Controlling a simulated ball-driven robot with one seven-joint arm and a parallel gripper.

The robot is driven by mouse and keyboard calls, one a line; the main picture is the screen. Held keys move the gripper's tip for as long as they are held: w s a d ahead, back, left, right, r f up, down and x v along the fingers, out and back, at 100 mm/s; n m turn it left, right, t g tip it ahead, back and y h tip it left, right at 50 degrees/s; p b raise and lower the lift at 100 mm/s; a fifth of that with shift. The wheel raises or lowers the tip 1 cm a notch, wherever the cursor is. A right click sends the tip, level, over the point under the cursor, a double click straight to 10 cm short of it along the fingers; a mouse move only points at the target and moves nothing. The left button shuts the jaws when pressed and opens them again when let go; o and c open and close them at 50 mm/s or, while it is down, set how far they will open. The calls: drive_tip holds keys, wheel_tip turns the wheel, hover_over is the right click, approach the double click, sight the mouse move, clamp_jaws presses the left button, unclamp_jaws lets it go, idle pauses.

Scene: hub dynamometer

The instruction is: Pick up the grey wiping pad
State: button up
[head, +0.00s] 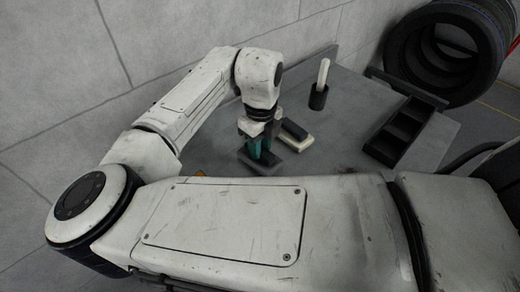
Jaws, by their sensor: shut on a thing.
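The grey wiping pad (262,163) is a dark grey block on the grey table top, directly under my gripper (259,148). Teal parts show between the gripper and the block. I cannot tell whether they belong to the fingers or to the pad. My gripper points down and is shut on the pad. The pad looks level and at or very near the table surface; any gap beneath it cannot be made out. My arm hides part of the table in front of it.
A cream block with a dark top (295,136) lies just right of the gripper. A black cup (318,98) holds a white stick-like object (323,72). A black compartmented tray (400,132) stands at the right. Tyres (447,52) are beyond. Clear table lies between cup and tray.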

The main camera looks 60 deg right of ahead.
drive_tip(key=shift+r, duration=0.5)
drive_tip(key=s+a+r, duration=0.8)
drive_tip(key=a+r, duration=0.3)
drive_tip(key=shift+s+r, duration=0.25)
drive_tip(key=shift+s, duration=0.15)
